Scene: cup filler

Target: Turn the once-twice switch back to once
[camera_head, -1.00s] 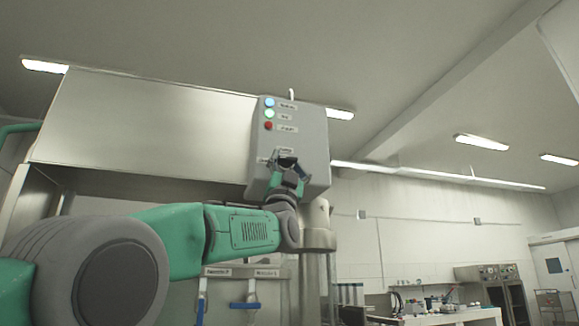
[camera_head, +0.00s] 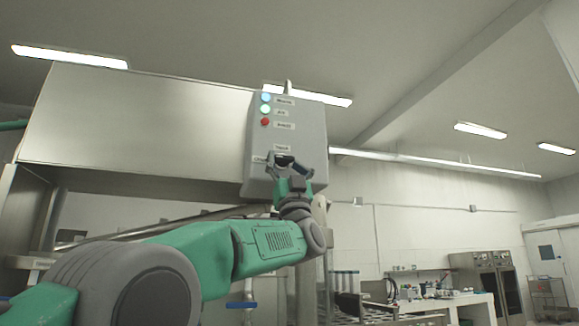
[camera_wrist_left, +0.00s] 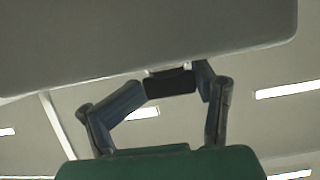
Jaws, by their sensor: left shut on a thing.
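The once-twice switch (camera_head: 284,160) is a small dark knob low on the front of a grey control box (camera_head: 312,135). One small label sits above it and another at its left; they are too blurred to read surely. My left gripper (camera_head: 289,166) reaches up to the box and is shut on the switch. In the left wrist view, the fingers of my left gripper (camera_wrist_left: 178,82) close around a dark piece right against the grey box (camera_wrist_left: 130,40). The fingers partly hide the switch, so I cannot tell its setting. My right gripper is out of view.
Blue, green and red round lights or buttons (camera_head: 265,109) with labels run down the box's upper left. A large metal panel (camera_head: 150,130) stands to its left. A counter with several items (camera_head: 440,295) is at the lower right. The air right of the box is clear.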

